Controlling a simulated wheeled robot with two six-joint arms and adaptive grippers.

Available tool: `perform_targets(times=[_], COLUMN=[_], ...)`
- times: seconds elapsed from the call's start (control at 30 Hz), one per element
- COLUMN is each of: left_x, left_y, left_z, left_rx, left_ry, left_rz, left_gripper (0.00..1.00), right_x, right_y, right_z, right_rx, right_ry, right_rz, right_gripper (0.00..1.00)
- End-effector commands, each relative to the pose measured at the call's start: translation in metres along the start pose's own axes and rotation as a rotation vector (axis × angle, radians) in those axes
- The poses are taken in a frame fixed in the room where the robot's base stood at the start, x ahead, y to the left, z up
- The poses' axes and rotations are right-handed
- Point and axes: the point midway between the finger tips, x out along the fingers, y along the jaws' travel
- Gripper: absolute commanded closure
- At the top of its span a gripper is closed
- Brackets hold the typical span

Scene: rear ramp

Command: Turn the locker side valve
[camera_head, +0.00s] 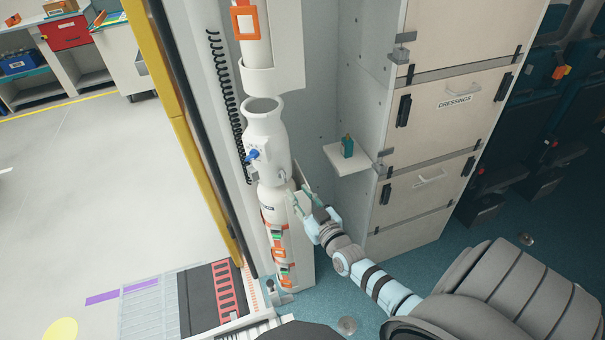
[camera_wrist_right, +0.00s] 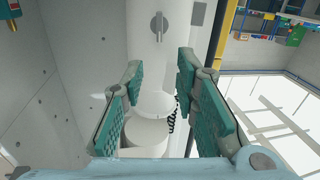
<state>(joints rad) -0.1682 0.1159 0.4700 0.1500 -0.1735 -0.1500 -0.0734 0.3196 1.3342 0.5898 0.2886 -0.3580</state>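A white cylinder-shaped unit (camera_head: 265,142) stands upright against the wall beside the locker. A small grey knob (camera_head: 283,175) shows low on its locker side. In the right wrist view a grey valve handle (camera_wrist_right: 159,27) sits on a white surface at the top, beyond the fingertips. A blue valve (camera_head: 251,156) is on the unit's other side. My right gripper (camera_head: 302,197) is just below and right of the grey knob. In the right wrist view its green-padded fingers (camera_wrist_right: 160,65) are spread with nothing between them, apart from the handle. My left gripper is not seen.
A small shelf (camera_head: 352,158) with a green bottle (camera_head: 347,146) juts out right of the unit. The locker (camera_head: 433,150) with drawers stands further right. A black coiled cord (camera_head: 226,95) hangs on the left, near a yellow post (camera_head: 165,75). Orange-strapped cylinders (camera_head: 279,258) stand below.

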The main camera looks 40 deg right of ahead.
Motion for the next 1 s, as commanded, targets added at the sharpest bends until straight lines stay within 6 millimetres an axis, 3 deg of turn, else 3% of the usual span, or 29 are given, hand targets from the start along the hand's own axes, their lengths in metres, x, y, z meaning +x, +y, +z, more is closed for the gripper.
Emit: perform_targets(times=[0.2,0.33,0.73,0.9,1.0], left_x=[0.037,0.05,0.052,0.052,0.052], left_y=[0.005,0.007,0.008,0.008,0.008], left_z=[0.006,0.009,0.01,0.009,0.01], left_rx=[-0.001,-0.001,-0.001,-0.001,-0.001], left_ry=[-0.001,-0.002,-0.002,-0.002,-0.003], left_rz=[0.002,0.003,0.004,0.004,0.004], left_gripper=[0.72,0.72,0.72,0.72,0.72], right_x=[0.064,0.086,0.097,0.097,0.096], right_y=[0.0,0.0,0.001,0.001,0.003], right_z=[0.008,0.008,0.003,0.003,0.003], right_rx=[-0.001,-0.004,-0.004,-0.003,-0.003], right_ry=[0.002,0.0,-0.003,-0.003,-0.002], right_rz=[0.001,0.0,-0.001,0.0,0.001], right_gripper=[0.72,0.72,0.72,1.0,1.0])
